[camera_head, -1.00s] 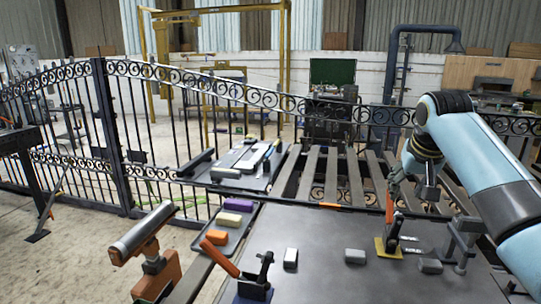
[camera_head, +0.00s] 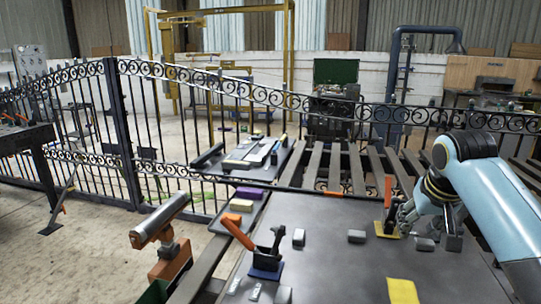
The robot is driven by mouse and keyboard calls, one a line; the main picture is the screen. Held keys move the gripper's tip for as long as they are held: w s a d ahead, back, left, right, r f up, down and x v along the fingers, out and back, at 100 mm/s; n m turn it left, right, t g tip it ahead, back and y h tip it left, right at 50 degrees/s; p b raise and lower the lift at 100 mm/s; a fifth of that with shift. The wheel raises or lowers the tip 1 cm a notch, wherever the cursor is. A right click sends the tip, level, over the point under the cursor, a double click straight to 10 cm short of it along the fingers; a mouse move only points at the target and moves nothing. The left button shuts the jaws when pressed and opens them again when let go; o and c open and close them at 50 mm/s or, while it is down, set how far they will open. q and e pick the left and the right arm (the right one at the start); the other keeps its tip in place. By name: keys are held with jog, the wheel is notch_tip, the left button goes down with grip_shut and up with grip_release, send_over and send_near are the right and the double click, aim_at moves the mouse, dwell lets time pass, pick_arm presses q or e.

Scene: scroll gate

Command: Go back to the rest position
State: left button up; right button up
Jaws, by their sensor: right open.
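My right gripper (camera_head: 406,217) is at the end of my blue arm, which comes in from the right. It is small in the picture and hangs over the right part of the dark worktable (camera_head: 330,262). Nothing shows held in it. It overlaps the view of a clamp with an orange handle on a yellow base (camera_head: 386,230); I cannot tell whether they touch. My left gripper is out of view.
A blue-based clamp with an orange handle (camera_head: 266,262), small grey blocks (camera_head: 357,237) and a yellow piece (camera_head: 402,291) are on the table. A tray with colored blocks (camera_head: 240,205) is at its left. A black scroll fence (camera_head: 250,95) stands behind.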

jog(key=s+a+f+n, duration=0.1)
jog(key=s+f, duration=0.2)
jog(key=s, duration=0.6)
jog(key=s+f, duration=0.3)
jog(key=s, duration=0.5)
jog(key=s+a+r+n+g, duration=0.2)
jog(key=s, duration=1.5)
jog(key=s+d+f+b, duration=0.1)
jog(key=f+b, duration=0.1)
jog(key=f, duration=1)
jog(key=s+d+f+g+b, duration=0.1)
jog(key=s+f+b, duration=0.15)
jog(key=f, duration=0.95)
jog(key=s+d+f+b, duration=0.1)
jog(key=f+b, duration=0.1)
jog(key=f, duration=1)
pick_arm(q)
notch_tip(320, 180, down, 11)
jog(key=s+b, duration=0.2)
jog(key=b, duration=0.2)
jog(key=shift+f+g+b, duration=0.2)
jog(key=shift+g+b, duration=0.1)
jog(key=shift+b, duration=0.05)
pick_arm(e)
jog(key=s+f+g, duration=0.1)
jog(key=s+f, duration=1.6)
jog(key=shift+d+f+y, duration=0.15)
jog(key=shift+f+y, duration=0.15)
